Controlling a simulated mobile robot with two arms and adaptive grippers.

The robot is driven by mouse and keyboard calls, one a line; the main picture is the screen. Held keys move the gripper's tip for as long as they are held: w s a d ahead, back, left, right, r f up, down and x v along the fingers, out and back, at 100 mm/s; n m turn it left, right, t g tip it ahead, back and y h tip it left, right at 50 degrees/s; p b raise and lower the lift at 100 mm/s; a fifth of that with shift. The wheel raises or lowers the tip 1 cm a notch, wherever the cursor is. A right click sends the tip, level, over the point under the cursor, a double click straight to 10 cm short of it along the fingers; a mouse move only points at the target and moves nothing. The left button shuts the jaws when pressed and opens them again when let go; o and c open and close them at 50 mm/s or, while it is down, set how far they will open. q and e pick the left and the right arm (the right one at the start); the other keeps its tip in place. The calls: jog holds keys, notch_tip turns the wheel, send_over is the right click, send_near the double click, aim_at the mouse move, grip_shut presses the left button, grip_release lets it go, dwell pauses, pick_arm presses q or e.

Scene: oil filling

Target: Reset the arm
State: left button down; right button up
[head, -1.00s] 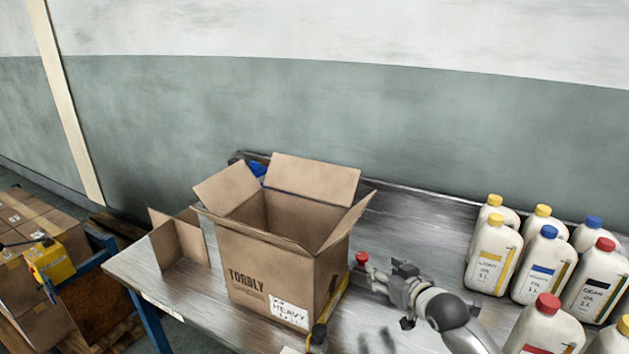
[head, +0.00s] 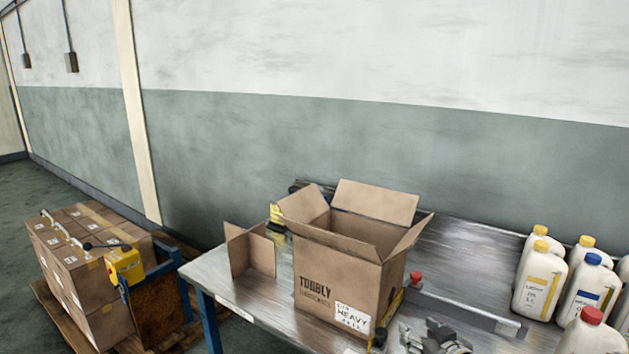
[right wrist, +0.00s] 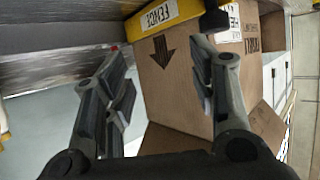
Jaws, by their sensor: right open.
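My right gripper (head: 432,338) is low at the bottom edge of the head view, to the right of the open cardboard box (head: 340,283). In the right wrist view its two fingers (right wrist: 160,85) are spread apart with nothing between them. The side of the cardboard box (right wrist: 175,85), with a printed arrow, stands beyond the fingers there. The box's flaps are up and its inside is mostly hidden from the head view. My left gripper is in neither view.
A metal table (head: 480,262) carries the box, a folded cardboard piece (head: 250,252), a red-topped item (head: 415,280) and several white oil bottles (head: 540,280) at right. Stacked cartons (head: 75,255) and a yellow device (head: 125,265) are at left.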

jog(key=shift+g, duration=0.7)
jog(key=s+f, duration=0.1)
jog(key=s+a+f, duration=0.1)
jog(key=f, duration=0.1)
jog(key=s+f, duration=0.1)
jog(key=s, duration=0.1)
jog(key=shift+a+f, duration=0.25)
jog(key=shift+a, duration=0.05)
jog(key=s+f+g+h, duration=0.1)
jog(key=s+f+g, duration=0.15)
jog(key=s, duration=0.85)
jog(key=s+a+f+g, duration=0.1)
jog(key=s+f+g, duration=0.15)
jog(key=s, duration=0.95)
jog(key=s+f+g+h, duration=0.1)
jog(key=s+f+g, duration=0.15)
jog(key=s, duration=0.85)
notch_tip(320, 180, down, 24)
jog(key=g, duration=0.2)
jog(key=s+d+f, duration=0.2)
jog(key=s+f, duration=1.5)
jog(key=s, duration=0.1)
jog(key=shift+d+f+g, duration=0.25)
jog(key=shift+d+g, duration=0.05)
jog(key=shift+g, duration=0.15)
